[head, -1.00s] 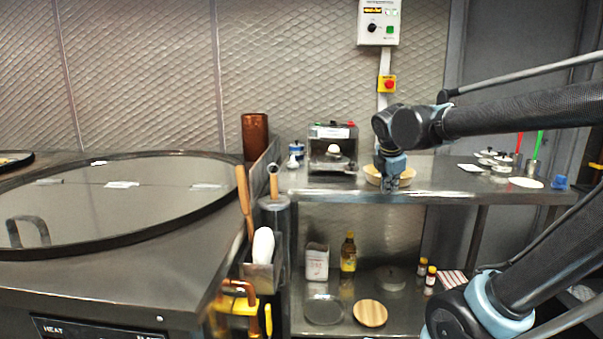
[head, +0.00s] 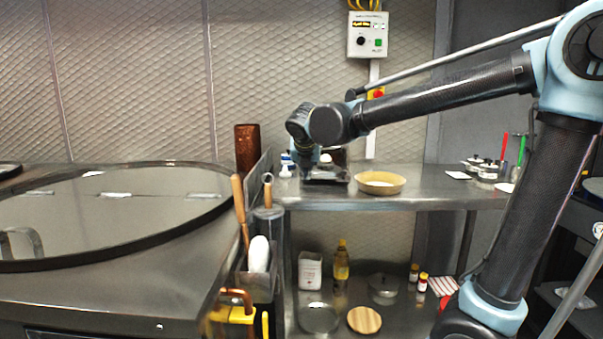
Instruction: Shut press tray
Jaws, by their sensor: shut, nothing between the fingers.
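The press (head: 330,174) stands on the upper steel shelf, mostly hidden behind my arm's end. Its low dark front part shows below and to the right of my gripper (head: 307,170). Whether its tray is out or in cannot be made out. My gripper points down in front of the press's left part, shut and empty. I cannot tell whether it touches the press.
A tan bowl (head: 380,183) stands right of the press. A blue-and-white jar (head: 286,160) stands to the left.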

